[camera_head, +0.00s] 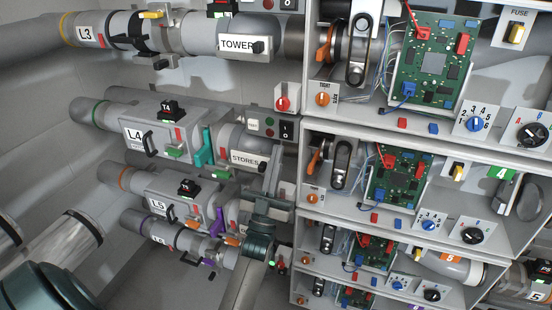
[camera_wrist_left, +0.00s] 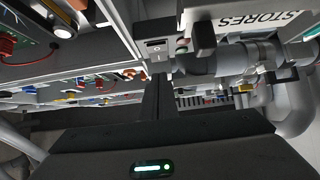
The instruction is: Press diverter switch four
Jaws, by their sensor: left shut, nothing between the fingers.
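The L4 STORES line (camera_head: 228,138) carries a grey switch box (camera_head: 258,122) at its right end. My left gripper (camera_head: 273,160) is just below this box in the head view, shut and empty. My right gripper is not in view.
A STORES label (camera_head: 246,160) is left of my left gripper. Shelves with green circuit boards (camera_head: 398,178), wires and knobs stand to the right. The TOWER line (camera_head: 225,35) runs above, and the L5 line (camera_head: 165,190) runs below.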

